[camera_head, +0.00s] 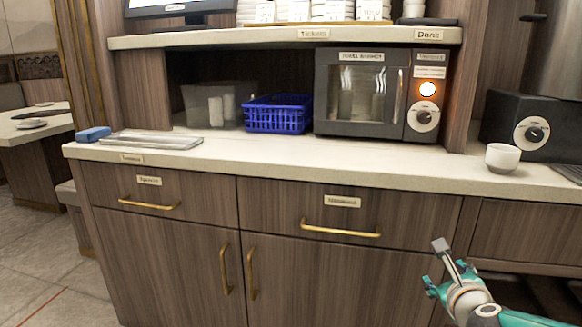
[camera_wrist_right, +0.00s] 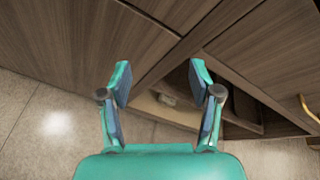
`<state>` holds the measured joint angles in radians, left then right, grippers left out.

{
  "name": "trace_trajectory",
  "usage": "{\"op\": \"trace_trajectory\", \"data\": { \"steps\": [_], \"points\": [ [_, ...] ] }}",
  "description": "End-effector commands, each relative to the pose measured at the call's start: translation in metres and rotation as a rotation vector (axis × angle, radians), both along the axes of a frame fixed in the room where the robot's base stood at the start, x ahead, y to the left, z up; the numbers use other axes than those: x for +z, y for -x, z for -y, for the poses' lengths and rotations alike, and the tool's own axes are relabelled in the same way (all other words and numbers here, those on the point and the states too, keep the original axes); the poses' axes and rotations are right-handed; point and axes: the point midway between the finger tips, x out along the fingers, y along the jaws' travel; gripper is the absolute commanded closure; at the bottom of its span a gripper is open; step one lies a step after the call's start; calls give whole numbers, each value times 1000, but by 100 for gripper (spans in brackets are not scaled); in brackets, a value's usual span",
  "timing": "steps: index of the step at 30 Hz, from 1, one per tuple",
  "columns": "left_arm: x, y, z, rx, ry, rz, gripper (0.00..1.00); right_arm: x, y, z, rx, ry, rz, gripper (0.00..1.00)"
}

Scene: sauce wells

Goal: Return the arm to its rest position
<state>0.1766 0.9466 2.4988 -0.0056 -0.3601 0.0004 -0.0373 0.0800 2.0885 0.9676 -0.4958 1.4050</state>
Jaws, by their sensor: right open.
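My right gripper (camera_head: 437,268) is at the lower right of the head view, in front of the cabinet below the counter. It holds nothing. My left gripper is not in view in either picture.
A counter (camera_head: 270,163) runs across, with drawers and brass handles (camera_head: 340,230) below. On it stand a towel warmer (camera_head: 362,95), a blue basket (camera_head: 277,114), a clear bin (camera_head: 209,104), a metal tray (camera_head: 150,140) and a white cup (camera_head: 502,158). Open floor (camera_head: 35,260) lies left.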

Motion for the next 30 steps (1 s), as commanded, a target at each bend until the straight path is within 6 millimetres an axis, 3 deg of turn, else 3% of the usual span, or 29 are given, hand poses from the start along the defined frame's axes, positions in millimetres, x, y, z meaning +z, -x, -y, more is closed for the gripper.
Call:
{"op": "trace_trajectory", "data": {
  "steps": [1,5,8,11,15,19,24,30],
  "points": [
    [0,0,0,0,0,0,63,-45,-4,-7,37,38,-91,37],
    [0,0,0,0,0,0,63,-143,2,-26,178,166,-298,37],
    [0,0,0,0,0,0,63,-216,19,-43,329,271,-452,37],
    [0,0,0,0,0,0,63,-284,49,-63,523,376,-594,37],
    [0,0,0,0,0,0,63,-366,108,-96,862,518,-749,37],
    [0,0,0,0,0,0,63,-418,172,-128,1234,642,-807,37],
    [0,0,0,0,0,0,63,-446,244,-167,1744,835,-701,37],
    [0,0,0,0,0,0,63,-440,267,-184,2110,1119,-432,37]
  ]
}}
